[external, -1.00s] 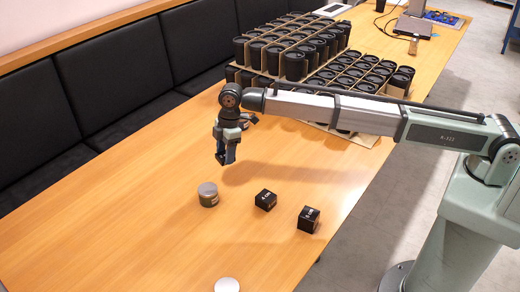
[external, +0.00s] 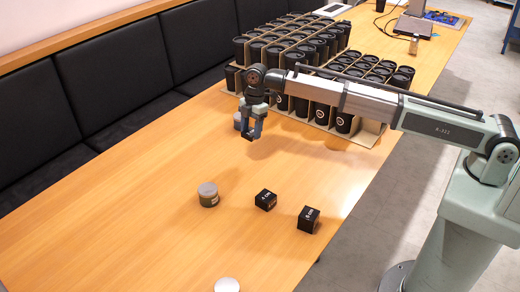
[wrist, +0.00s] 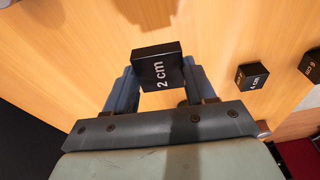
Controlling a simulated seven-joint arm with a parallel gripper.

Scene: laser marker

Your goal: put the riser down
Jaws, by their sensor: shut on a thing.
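The riser (wrist: 158,68) is a small black block marked "2 cm" in the wrist view. My gripper (wrist: 160,82) is shut on it, with one blue-grey finger on each side. In the external view my gripper (external: 250,134) hangs over the table, in front of the cardboard trays; the riser is too small and dark to make out well there. A shadow falls on the wood beyond the riser in the wrist view, and the block appears held above the table.
Two black boxes (external: 265,200) (external: 308,219) stand on the table (external: 130,220), beside a silver-lidded jar (external: 208,195). A pale round lid (external: 227,285) is at the front edge. Another tin (external: 238,121) is close behind my gripper. Cardboard trays of black cups (external: 345,122) fill the back. The left table area is clear.

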